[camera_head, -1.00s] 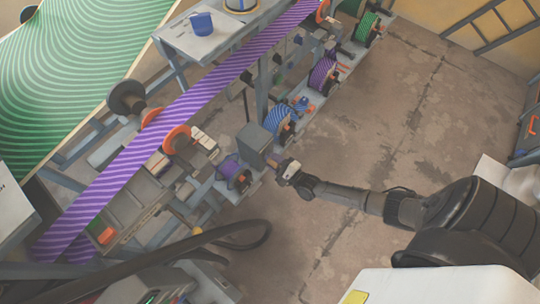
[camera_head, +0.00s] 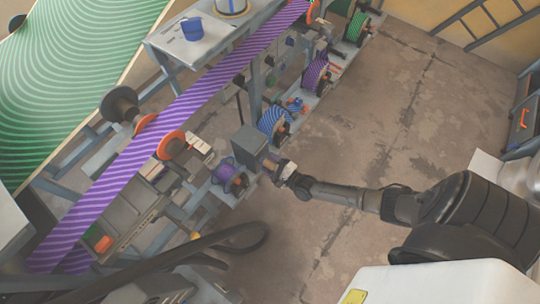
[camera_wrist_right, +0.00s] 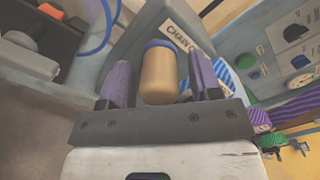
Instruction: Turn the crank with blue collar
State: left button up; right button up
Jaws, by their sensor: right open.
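The crank handle (camera_wrist_right: 158,78) is a tan, rounded cylinder with a blue collar (camera_wrist_right: 160,44) at its far end, in the right wrist view. Behind it is a grey housing (camera_wrist_right: 150,25) with a partly hidden label reading "CHAIN". The housing (camera_head: 250,147) also shows in the head view beside the press. My right gripper (camera_wrist_right: 163,66) is open, with one purple-grey finger on each side of the handle; I cannot tell whether either touches it. In the head view my right gripper (camera_head: 279,170) is close to the housing's right side and hides most of the crank. My left gripper is not in view.
A purple reel (camera_head: 229,174) is just left of the housing, and a blue striped reel (camera_head: 273,122) is above it. A purple striped web (camera_head: 150,142) runs diagonally along the press. A dark hose (camera_head: 190,246) loops below. The floor (camera_head: 350,130) to the right is clear.

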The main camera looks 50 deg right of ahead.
jog(key=s+p, duration=0.2)
jog(key=s, duration=1.2)
jog(key=shift+d+p, duration=0.3)
jog(key=shift+d, duration=0.15)
jog(key=shift+w, duration=0.1)
